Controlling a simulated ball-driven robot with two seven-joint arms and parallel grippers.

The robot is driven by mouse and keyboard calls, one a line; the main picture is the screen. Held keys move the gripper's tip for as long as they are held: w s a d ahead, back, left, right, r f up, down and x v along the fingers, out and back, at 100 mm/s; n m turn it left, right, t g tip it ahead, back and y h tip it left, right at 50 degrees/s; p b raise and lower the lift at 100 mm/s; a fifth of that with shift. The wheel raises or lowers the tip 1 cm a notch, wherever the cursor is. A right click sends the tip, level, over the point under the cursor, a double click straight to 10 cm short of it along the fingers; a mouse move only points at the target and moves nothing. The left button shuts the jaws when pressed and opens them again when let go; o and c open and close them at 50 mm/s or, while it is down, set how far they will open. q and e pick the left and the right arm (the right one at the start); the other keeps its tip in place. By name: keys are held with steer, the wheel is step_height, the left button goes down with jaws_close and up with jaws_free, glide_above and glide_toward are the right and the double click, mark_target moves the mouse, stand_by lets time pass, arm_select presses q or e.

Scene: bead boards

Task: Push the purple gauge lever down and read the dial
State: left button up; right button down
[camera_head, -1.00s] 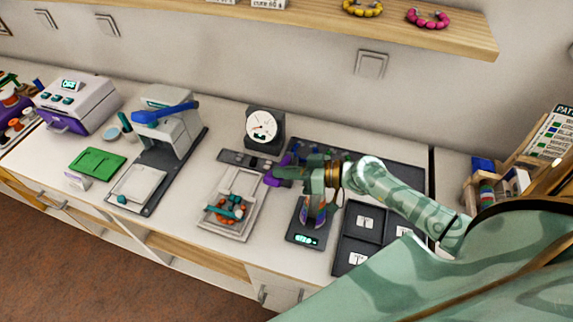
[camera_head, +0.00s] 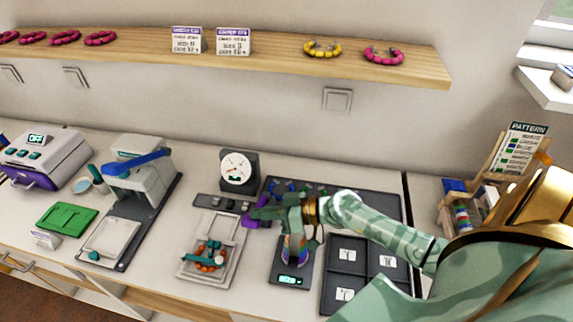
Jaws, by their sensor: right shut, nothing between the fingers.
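The gauge is a dark box with a round white dial (camera_head: 237,168) and a thin dark needle, standing at the back of the counter. The dial's marks are too small to read. A dark bar (camera_head: 222,203) with several small knobs lies in front of it. My right gripper (camera_head: 256,213) is shut and empty at the right end of this bar, pointing left. Purple parts show at its fingertips; I cannot tell which belong to the purple lever, or whether the gripper touches it. My left gripper is not in view.
A bead board (camera_head: 187,268) with orange and teal beads lies in front of the bar. A scale (camera_head: 290,281) and a dark sectioned tray (camera_head: 334,294) lie below my right arm. A press with a blue handle (camera_head: 137,162) stands left. A shelf (camera_head: 270,60) hangs above.

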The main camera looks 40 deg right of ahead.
steer(key=shift+s+d, duration=0.1)
steer(key=b+v, duration=0.1)
steer(key=v, duration=1.5)
steer(key=shift+b, duration=0.3)
